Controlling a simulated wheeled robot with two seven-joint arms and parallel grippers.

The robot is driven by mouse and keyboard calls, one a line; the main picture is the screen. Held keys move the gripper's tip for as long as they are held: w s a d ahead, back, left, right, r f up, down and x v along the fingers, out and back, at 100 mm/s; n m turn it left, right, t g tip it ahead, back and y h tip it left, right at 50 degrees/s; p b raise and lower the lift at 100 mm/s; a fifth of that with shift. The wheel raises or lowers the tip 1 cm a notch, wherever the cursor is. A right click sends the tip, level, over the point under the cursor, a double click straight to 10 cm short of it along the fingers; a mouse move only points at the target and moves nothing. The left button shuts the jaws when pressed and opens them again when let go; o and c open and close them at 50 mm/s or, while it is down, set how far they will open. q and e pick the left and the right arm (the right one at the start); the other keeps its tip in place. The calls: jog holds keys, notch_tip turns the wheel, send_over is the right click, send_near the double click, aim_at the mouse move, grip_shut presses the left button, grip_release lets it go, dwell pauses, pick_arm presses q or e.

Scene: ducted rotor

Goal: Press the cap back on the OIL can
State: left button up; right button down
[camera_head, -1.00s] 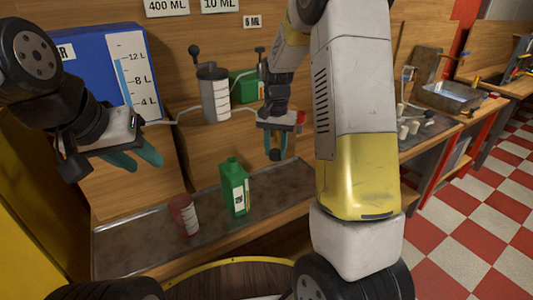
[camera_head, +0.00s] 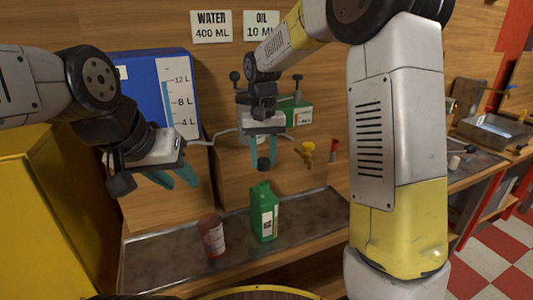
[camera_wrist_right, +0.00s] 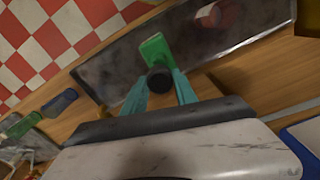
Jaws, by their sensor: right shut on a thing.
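The green OIL can (camera_head: 264,215) stands upright on the metal tray (camera_head: 318,212), with a pale label on its side. My right gripper (camera_head: 264,160) is above the can, fingers pointing down, shut on a small dark cap (camera_head: 264,166). The cap is above the can's top, with a gap in the head view. In the right wrist view the cap (camera_wrist_right: 159,79) sits between the fingertips and overlaps the can (camera_wrist_right: 155,48), hiding its mouth. My left gripper (camera_head: 176,177) is at the left, its teal fingers apart and empty.
A blue tank (camera_head: 150,80) with a scale is behind my left gripper. A green box (camera_head: 298,113), a yellow funnel-like piece (camera_head: 308,152) and a red item (camera_head: 334,151) are behind, to the right.

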aim_at(264, 184)
jog(key=shift+f, duration=2.55)
jog(key=shift+f, duration=0.15)
dwell(0.3)
jog(key=shift+c, duration=2.1)
grip_release()
jog(key=shift+r, duration=3.55)
jog(key=shift+c, duration=0.2)
grip_shut()
